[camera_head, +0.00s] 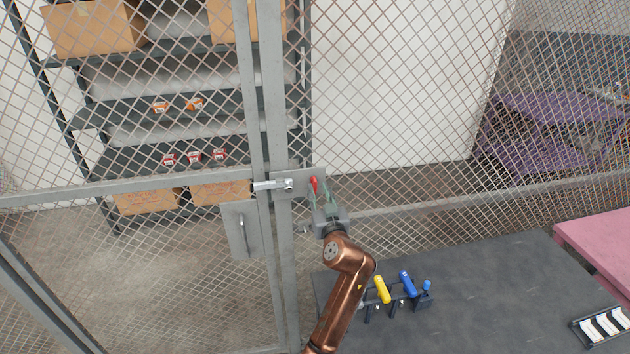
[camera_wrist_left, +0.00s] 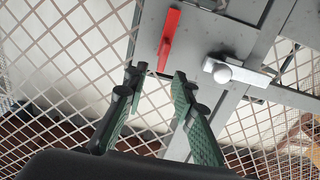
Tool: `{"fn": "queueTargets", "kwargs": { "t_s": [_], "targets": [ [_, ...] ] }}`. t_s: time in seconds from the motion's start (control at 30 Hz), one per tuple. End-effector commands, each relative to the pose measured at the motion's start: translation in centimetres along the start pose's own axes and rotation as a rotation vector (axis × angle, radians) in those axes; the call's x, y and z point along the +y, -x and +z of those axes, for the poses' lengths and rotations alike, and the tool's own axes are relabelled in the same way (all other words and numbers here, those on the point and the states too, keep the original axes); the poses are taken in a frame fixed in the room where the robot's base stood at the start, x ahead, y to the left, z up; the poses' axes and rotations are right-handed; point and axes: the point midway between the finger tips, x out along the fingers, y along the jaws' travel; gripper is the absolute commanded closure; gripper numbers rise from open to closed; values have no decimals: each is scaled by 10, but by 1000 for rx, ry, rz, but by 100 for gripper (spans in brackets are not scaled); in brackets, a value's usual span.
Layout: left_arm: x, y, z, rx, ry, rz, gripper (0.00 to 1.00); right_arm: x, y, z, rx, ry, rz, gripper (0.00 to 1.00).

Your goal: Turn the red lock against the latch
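The red lock (camera_head: 314,184) is a small red lever on a grey plate on the cage's post. It stands nearly upright in the head view, to the right of the metal latch (camera_head: 272,185), which lies horizontally across the door gap. The wrist view shows the red lock (camera_wrist_left: 169,40) and, apart from it, the latch with its round knob (camera_wrist_left: 222,73). My left gripper (camera_head: 324,196) has its green fingers at the plate. In the wrist view my left gripper (camera_wrist_left: 157,78) is open, with the lock's near end by the gap between its fingertips. Contact cannot be told. My right gripper is not in view.
The mesh door (camera_head: 243,230) with a handle plate is left of the post. Behind the mesh stands a shelf (camera_head: 160,155) with boxes. A dark table (camera_head: 480,290) at lower right holds a rack with yellow (camera_head: 382,290) and blue (camera_head: 407,284) handled tools.

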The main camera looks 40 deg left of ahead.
Motion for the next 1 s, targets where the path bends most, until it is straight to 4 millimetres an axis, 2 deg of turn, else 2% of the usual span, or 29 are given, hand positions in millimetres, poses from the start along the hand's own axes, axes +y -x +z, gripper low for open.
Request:
{"fn": "queueTargets", "kwargs": {
  "t_s": [0.2,0.4,0.73,1.0],
  "targets": [
    [-1,-36,-2,0,-3,-1,75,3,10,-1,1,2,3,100],
    [0,-55,0,-2,-1,0,75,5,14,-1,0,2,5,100],
    [-1,-59,1,-2,0,1,75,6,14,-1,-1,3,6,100],
    [-1,-58,1,-2,-1,1,94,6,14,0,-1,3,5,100]
  ]
}}
